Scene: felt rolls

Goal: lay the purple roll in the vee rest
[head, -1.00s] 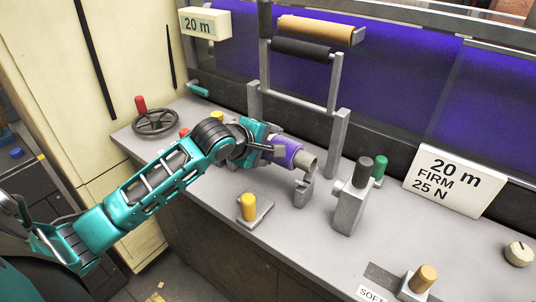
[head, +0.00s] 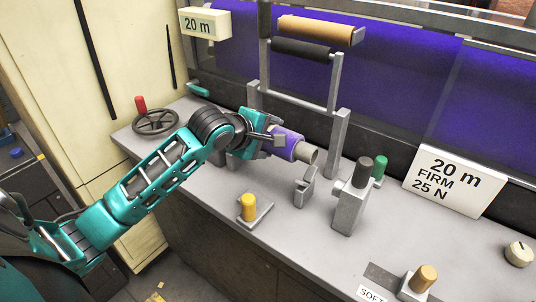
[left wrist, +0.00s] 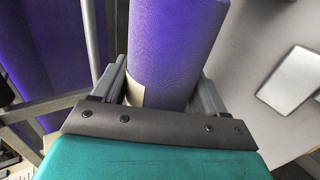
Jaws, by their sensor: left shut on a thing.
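The purple roll (head: 284,143) is held by my left gripper (head: 270,140), its grey core end pointing right. In the left wrist view the purple roll (left wrist: 175,50) stretches away between the two fingers of my left gripper (left wrist: 163,95), which is shut on it. A small grey notched bracket (head: 304,190), which looks like the vee rest, stands on the bench. The roll's core end shows just above or behind the bracket in the head view, apart from it; the exact height gap is hard to tell. My right gripper is not in view.
A grey post block with a black knob (head: 350,205) stands right of the bracket. A yellow button on a plate (head: 249,208) is in front. A frame post (head: 338,142) rises behind. A handwheel (head: 156,121) is at left.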

